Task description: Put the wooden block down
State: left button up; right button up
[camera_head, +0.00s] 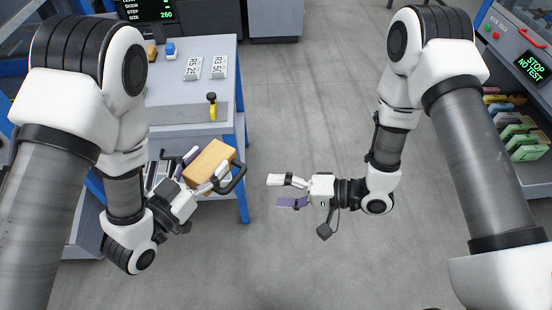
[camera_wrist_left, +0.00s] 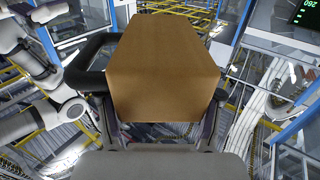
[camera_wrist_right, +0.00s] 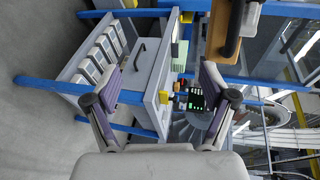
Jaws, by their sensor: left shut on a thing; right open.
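The wooden block (camera_head: 209,160) is a tan rectangular block held in my left gripper (camera_head: 203,175), in front of the table's near right corner. In the left wrist view the block (camera_wrist_left: 165,70) fills the space between the fingers, its lower end hidden by none of the scene. My left gripper is shut on it and holds it clear of the table top. My right gripper (camera_head: 288,191) is open and empty over the grey floor to the right of the table. Its spread fingers also show in the right wrist view (camera_wrist_right: 165,90).
A grey table (camera_head: 185,90) with blue legs stands at the left. On it lie two number plates (camera_head: 193,68), a blue item (camera_head: 170,49) and a yellow-and-black item (camera_head: 212,107). A rack of coloured pieces (camera_head: 522,135) stands at the right. The floor between is clear.

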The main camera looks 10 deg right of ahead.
aim_at(233, 161)
notch_tip(233, 161, up, 8)
jog(key=w+n+g+y, duration=0.1)
jog(key=w+n+y, duration=0.1)
jog(key=w+n, duration=0.1)
jog(key=x, duration=1.2)
jog(key=shift+s+a+r, duration=0.1)
jog(key=shift+s+a, duration=0.05)
jog(key=shift+a, duration=0.05)
jog(key=shift+c, duration=0.4)
jog(key=c, duration=1.4)
pick_arm(q)
jog(key=o, duration=1.5)
pick_arm(e)
grip_shut()
pick_arm(q)
jog(key=shift+o, duration=0.2)
